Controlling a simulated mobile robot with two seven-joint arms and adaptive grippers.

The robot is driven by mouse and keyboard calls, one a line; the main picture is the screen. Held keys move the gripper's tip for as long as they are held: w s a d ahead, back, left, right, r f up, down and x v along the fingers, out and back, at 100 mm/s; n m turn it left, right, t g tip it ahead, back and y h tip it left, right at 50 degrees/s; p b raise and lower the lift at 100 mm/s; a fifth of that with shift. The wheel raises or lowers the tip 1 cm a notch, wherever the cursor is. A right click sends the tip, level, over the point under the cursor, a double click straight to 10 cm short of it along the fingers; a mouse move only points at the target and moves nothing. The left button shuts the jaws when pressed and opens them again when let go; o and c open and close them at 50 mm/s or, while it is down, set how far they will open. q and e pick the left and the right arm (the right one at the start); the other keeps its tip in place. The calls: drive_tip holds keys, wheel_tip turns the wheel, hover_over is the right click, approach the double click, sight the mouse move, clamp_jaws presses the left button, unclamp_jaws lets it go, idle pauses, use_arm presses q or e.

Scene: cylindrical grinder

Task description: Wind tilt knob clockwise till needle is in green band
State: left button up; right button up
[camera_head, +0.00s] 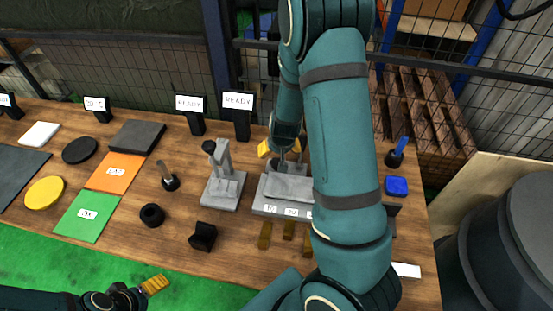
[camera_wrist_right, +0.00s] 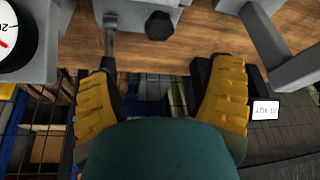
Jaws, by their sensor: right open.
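The grey grinder fixture (camera_head: 283,190) stands on the bench, partly hidden behind my right arm. My right gripper (camera_head: 282,155) is at its far side; one yellow finger shows there. In the right wrist view, my right gripper (camera_wrist_right: 166,70) is open, fingers wide apart. A grey rod with a dark grip (camera_wrist_right: 111,40) lies near the left finger; I cannot tell whether they touch. A round black knob (camera_wrist_right: 159,26) is ahead of the gap. A white dial (camera_wrist_right: 14,35) with a red needle is cut off at left; no green band shows. My left gripper (camera_head: 142,292) is low at left, its opening unclear.
A grey stand with a black knob (camera_head: 224,188) is left of the fixture. READY signs (camera_head: 238,101) stand behind. A black block (camera_head: 203,237), a black ring (camera_head: 152,215), a green mat (camera_head: 86,216) and an orange mat (camera_head: 113,174) lie leftward. A blue block (camera_head: 396,186) is at right.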

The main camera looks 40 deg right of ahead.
sight(276, 161)
drive_tip(key=b+x, duration=0.1)
drive_tip(key=x, duration=1.1)
drive_tip(key=shift+d+f+b, duration=0.15)
drive_tip(key=shift+f+b, duration=0.05)
drive_tip(key=shift+b, duration=0.2)
drive_tip(key=c, duration=1.2)
